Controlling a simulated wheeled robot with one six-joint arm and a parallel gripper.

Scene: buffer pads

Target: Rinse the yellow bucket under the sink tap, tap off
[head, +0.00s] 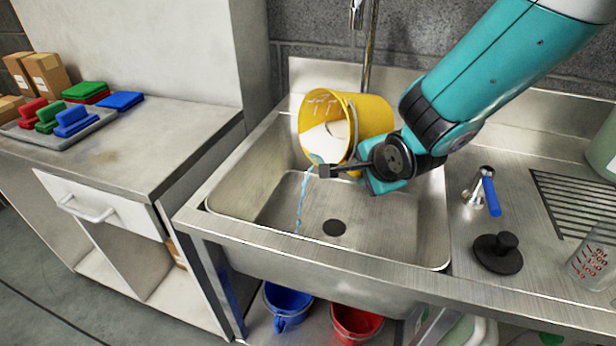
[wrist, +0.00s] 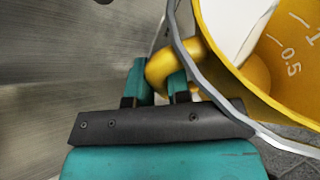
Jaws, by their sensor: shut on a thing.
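The yellow bucket (head: 372,115) is held tilted over the sink basin (head: 262,192), its mouth toward the left. A thin bluish stream (head: 301,200) runs from its lower lip into the basin. My gripper (wrist: 160,82) is shut on the bucket's yellow side handle (wrist: 188,58). In the wrist view, the bucket's inside (wrist: 292,65) shows printed volume marks and a white area. The tap (head: 357,14) rises behind the bucket, its top cut off by the frame. No water shows falling from it. A blue-handled tap lever (head: 490,196) stands right of the basin.
A black plug (head: 498,253) and a clear measuring beaker (head: 592,262) stand on the right deck. The drain (head: 334,227) is uncovered. A blue bucket (head: 287,302) and a red bucket (head: 357,322) are below the sink. A tray (head: 92,133) with coloured pads lies on the left counter.

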